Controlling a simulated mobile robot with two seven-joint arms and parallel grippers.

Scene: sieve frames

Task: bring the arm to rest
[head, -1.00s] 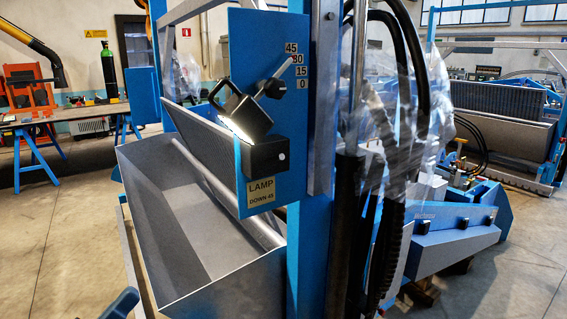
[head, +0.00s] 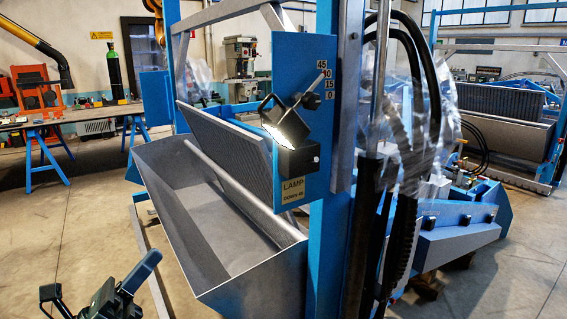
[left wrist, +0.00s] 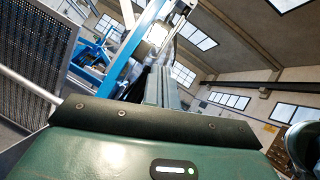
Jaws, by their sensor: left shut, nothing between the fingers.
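My left gripper (head: 148,263) is at the lower left of the head view, in front of the grey trough and apart from it. Its fingers also show in the left wrist view (left wrist: 163,88), shut together and empty, beyond the green hand body. The lamp (head: 286,122) is a black, lit box with a handle on a blue panel (head: 318,160), tilted downward. Its pointer lies near the upper marks of a scale reading 45, 30, 15, 0. A label (head: 292,190) below reads LAMP DOWN 45. My right gripper is not in view.
The grey trough (head: 180,262) and a perforated sieve plate (head: 225,140) stand ahead of my left gripper. A blue post (head: 330,250) and black hoses (head: 400,200) are to the right. A workbench (head: 70,118) is at the back left. Open floor lies at the left.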

